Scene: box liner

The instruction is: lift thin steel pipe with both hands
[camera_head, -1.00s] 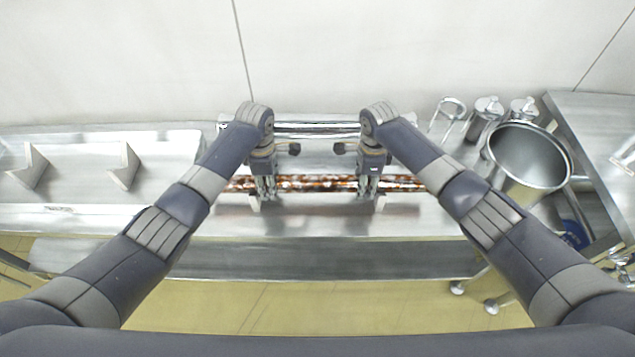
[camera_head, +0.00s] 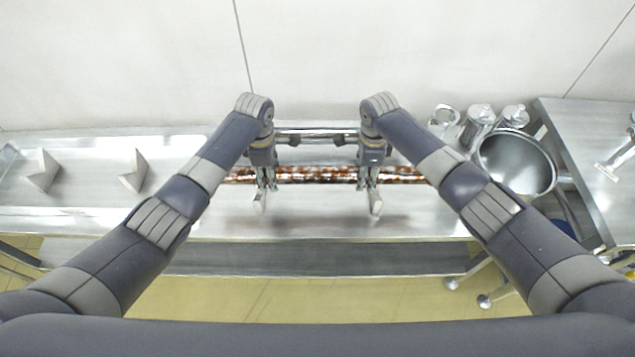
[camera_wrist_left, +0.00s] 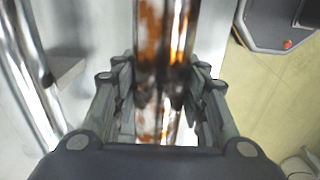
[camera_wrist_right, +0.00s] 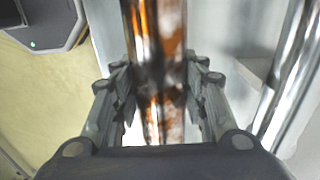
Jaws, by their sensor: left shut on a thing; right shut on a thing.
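The thin steel pipe (camera_head: 315,174), rust-stained and shiny, lies level across the head view between my two grippers. My left gripper (camera_head: 264,182) is shut on it left of the middle. My right gripper (camera_head: 369,180) is shut on it right of the middle. In the left wrist view the pipe (camera_wrist_left: 165,45) runs between the fingers, and in the right wrist view the pipe (camera_wrist_right: 157,45) does the same. The pipe looks raised above the steel table, though the height of the gap is hard to tell. The finger contacts are partly blurred.
A plain shiny pipe (camera_head: 315,134) runs behind the held one. The steel table (camera_head: 315,215) is bare in front. Angular metal blocks (camera_head: 132,171) stand at left. A large pot (camera_head: 515,165) and lidded canisters (camera_head: 480,118) stand at right, beside another steel counter (camera_head: 590,150).

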